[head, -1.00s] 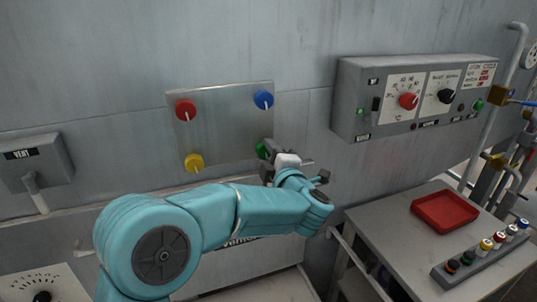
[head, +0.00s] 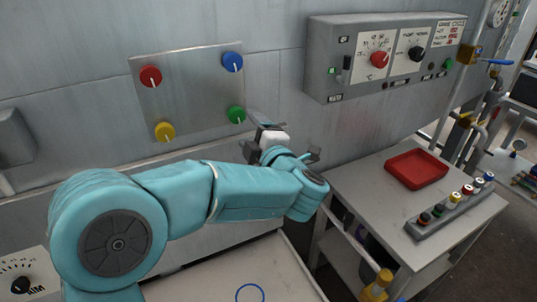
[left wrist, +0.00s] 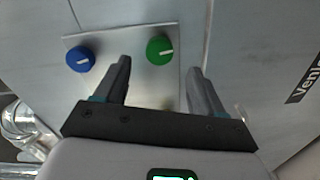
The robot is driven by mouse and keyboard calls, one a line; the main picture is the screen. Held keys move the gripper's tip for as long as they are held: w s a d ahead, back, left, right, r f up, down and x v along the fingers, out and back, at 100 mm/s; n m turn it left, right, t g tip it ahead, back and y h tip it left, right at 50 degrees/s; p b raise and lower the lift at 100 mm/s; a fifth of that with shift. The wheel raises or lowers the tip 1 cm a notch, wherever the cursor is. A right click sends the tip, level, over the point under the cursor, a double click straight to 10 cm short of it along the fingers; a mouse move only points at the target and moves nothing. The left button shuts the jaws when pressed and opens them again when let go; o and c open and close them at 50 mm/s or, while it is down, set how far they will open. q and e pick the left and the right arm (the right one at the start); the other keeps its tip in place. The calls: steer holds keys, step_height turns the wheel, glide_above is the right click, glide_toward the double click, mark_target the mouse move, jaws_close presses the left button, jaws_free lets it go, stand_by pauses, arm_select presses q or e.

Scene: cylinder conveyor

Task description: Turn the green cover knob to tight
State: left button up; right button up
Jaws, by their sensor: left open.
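The green knob (head: 236,114) sits at the lower right corner of a grey metal plate (head: 190,98) on the wall. Its white pointer mark points down and to the right in the head view. My left gripper (head: 258,122) is just right of the knob, apart from it. In the left wrist view the two fingers (left wrist: 160,80) are open with nothing between them, and the green knob (left wrist: 159,50) shows beyond the tips, nearer the left finger. My right gripper is not in view.
The plate also bears a red knob (head: 150,76), a blue knob (head: 232,62) and a yellow knob (head: 165,131). A control box (head: 385,55) hangs to the right. Below it, a side table (head: 370,205) holds a red tray (head: 416,169) and a rack of small bottles.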

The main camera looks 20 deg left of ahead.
arm_select(q)
steer(key=b+v, duration=0.1)
steer(key=v, duration=0.9)
steer(key=shift+d, duration=0.1)
